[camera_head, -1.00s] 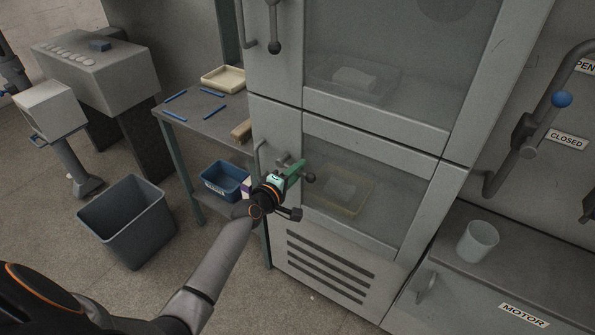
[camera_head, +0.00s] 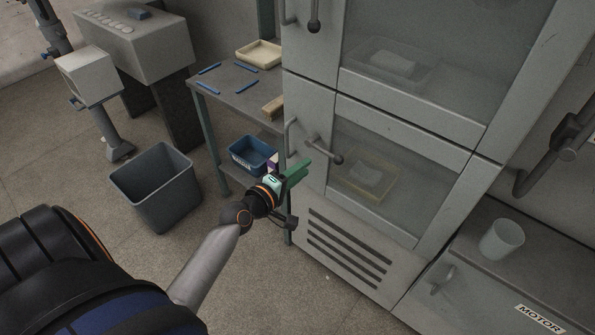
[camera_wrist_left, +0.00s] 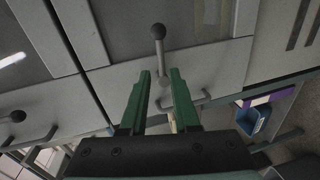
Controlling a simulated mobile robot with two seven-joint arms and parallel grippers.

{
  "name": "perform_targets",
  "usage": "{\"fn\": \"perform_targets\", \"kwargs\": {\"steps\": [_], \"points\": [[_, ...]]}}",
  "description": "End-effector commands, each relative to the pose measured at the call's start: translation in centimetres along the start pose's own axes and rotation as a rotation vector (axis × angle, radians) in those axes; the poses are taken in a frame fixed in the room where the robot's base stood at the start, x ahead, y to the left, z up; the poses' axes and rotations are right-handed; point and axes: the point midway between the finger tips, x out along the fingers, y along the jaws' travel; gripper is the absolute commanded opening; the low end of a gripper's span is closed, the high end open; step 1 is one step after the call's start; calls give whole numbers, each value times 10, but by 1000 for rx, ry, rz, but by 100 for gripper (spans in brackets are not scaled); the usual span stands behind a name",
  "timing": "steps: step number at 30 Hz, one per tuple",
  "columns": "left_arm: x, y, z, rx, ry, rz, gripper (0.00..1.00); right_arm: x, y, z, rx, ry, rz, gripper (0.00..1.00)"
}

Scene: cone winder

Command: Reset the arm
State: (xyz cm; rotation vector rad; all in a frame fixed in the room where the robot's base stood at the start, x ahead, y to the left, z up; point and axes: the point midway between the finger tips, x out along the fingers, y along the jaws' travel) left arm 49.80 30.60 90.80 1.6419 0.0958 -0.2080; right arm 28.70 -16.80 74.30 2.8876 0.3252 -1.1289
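My left gripper (camera_head: 298,172) has green fingers and is in front of the lower cabinet door. It also shows in the left wrist view (camera_wrist_left: 160,80), where the fingers are apart with nothing gripped between them. A latch lever with a dark ball knob (camera_head: 337,159) is on the lower door, just beyond the fingertips. In the left wrist view the lever (camera_wrist_left: 159,34) stands out past the gap between the fingers. The lower door (camera_head: 385,185) looks shut, with a yellowish tray (camera_head: 366,194) behind its glass. My right gripper is not in view.
A blue bin (camera_head: 245,163) is on the low shelf beside my left wrist. A side table (camera_head: 226,93) holds blue rods and a cream tray (camera_head: 259,53). A grey waste bin (camera_head: 158,190) is on the floor. A cup (camera_head: 502,239) stands on the motor housing at right.

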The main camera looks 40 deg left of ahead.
Motion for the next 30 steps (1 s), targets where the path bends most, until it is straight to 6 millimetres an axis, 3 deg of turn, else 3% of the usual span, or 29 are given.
{"fn": "perform_targets", "kwargs": {"steps": [6, 23, 26, 30], "points": [[-14, 0, 0, 0, 0, 0, 30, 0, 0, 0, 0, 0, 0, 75], [-15, -1, 1, 6, -1, -2, 30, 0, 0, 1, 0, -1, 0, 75], [-20, -16, 12, 89, -19, -40, 30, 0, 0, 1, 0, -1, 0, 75], [-46, -71, 54, 433, -112, -165, 30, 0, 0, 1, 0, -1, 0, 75]]}}
